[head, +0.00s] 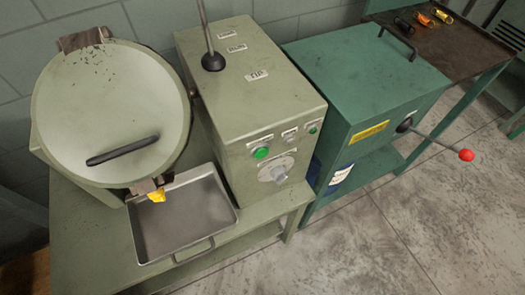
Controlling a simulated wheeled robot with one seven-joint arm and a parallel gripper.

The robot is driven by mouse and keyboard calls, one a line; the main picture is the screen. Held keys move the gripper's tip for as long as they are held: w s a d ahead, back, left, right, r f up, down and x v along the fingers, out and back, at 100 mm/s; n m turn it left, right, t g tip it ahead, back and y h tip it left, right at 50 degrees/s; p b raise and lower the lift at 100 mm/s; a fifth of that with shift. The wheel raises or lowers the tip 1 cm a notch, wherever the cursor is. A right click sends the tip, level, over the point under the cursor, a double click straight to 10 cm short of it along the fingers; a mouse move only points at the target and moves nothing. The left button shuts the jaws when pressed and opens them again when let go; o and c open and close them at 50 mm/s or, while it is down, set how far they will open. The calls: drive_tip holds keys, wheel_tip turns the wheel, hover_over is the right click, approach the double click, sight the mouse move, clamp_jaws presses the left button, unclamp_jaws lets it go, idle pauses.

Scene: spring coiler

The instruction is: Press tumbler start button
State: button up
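The tumbler (110,105) is a round pale-green drum with a closed lid and a black bar handle, at the left on a green bench. To its right stands a boxy grey-green control unit (225,120). Its front panel carries a large green button (261,153) at the upper left and a smaller green light or button (313,129) at the upper right. A grey round knob (278,174) sits below them. The small labels are too small to read. My gripper is not in view.
A metal tray (232,212) sits on the bench below a yellow latch (157,195). A teal machine (365,65) with a red-knobbed lever (466,155) stands to the right. Several small springs lie on a dark table (465,50) at the back right. The floor (400,240) in front is clear.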

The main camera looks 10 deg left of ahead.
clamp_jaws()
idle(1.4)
